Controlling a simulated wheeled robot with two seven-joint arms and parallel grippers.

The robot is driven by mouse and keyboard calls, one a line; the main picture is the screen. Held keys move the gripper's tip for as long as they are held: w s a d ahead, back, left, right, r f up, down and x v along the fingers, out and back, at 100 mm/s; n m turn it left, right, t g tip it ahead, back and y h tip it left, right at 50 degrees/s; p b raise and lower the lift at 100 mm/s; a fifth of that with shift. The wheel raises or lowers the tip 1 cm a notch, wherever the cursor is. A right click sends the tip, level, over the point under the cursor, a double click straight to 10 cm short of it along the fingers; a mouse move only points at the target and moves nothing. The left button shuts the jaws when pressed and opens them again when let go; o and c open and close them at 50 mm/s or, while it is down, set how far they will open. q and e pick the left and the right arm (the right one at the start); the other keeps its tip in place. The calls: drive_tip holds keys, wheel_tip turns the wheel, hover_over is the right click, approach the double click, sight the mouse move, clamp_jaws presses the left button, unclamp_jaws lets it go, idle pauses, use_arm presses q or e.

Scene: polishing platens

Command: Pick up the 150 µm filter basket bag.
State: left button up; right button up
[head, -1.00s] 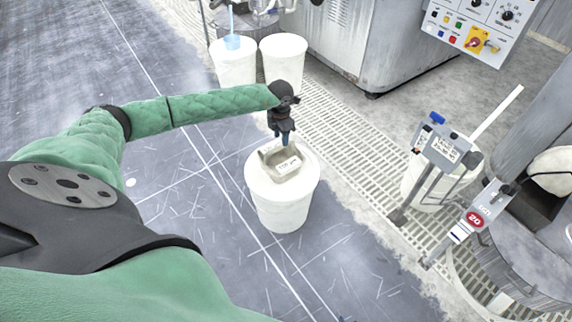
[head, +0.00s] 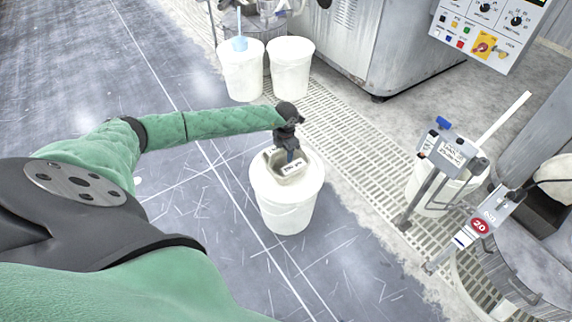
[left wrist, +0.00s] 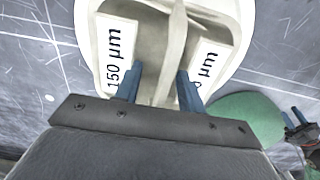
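The 150 µm filter basket bag (head: 270,160) is a beige open basket on the white lid of a bucket (head: 288,205). In the left wrist view, its white labels (left wrist: 115,52) read 150 µm, the right one partly hidden, and a pale strap (left wrist: 176,50) runs across its middle. My left gripper (head: 291,158) points down into the basket. In the left wrist view, its two blue fingers (left wrist: 159,88) are apart, one on each side of the strap, with gaps showing. My right gripper (left wrist: 297,120) shows small at the right edge there, its blue fingers apparently apart.
Two white buckets (head: 290,68) stand at the back, the left one with a blue item in it. A floor grating (head: 345,135) runs to the right of the bag's bucket. Labelled stands (head: 448,150) and a machine are further right. The dark floor to the left is clear.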

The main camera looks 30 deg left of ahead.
use_arm(q)
clamp_jaws()
